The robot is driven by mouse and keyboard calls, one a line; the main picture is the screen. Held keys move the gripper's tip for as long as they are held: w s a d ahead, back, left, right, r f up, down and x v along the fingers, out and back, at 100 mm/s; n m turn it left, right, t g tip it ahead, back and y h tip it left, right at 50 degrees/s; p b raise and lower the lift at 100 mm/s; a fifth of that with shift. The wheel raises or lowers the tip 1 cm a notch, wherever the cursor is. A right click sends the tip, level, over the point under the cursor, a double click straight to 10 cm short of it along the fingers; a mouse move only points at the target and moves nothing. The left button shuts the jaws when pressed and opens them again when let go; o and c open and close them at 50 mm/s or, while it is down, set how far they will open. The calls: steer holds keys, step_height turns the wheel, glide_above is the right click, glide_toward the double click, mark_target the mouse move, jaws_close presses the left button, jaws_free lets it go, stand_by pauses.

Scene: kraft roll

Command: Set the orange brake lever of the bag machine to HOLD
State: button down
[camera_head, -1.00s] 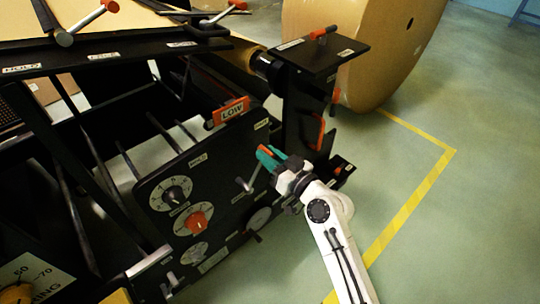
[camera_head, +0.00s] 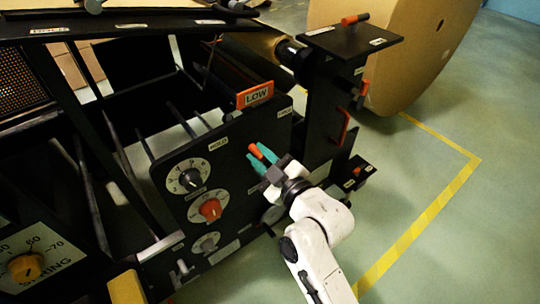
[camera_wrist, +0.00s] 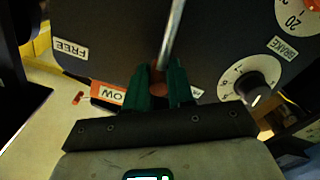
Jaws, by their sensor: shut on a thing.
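The orange grip of the brake lever (camera_head: 255,151) sits between the green fingertips of my gripper (camera_head: 261,156), in front of the black panel. In the wrist view, my gripper (camera_wrist: 158,85) is shut on the orange grip, and the lever's metal rod (camera_wrist: 172,35) runs up from it across the panel. The HOLD label (camera_head: 218,144) lies left of my gripper in the head view. The FREE label (camera_head: 285,112) lies to its upper right; it also shows at left in the wrist view (camera_wrist: 70,48). My gripper hides most of the lever in the head view.
An orange LOW sign (camera_head: 255,95) stands on the panel's top edge. Below HOLD are a white dial (camera_head: 188,180) and an orange knob (camera_head: 210,209). A black post (camera_head: 333,90) with orange handles stands right of the panel. Open floor (camera_head: 430,250) lies to the right.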

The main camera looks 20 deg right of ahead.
steer(key=shift+s+a+f+n+b, duration=0.15)
steer(key=shift+s+a+f+n, duration=0.15)
steer(key=shift+a+n, duration=0.5)
steer(key=shift+s+a+f+n+b, duration=0.2)
steer(key=shift+a+f+n, duration=0.3)
steer(key=shift+n, duration=0.35)
steer(key=shift+s+a+f+n+b, duration=0.15)
steer(key=shift+s+a+f+n, duration=0.1)
steer(key=shift+a+n, duration=0.55)
steer(key=c, duration=1)
jaws_free()
steer(key=p+v, duration=0.2)
steer(key=v, duration=0.8)
steer(key=shift+s, duration=0.4)
steer(key=shift+d, duration=0.1)
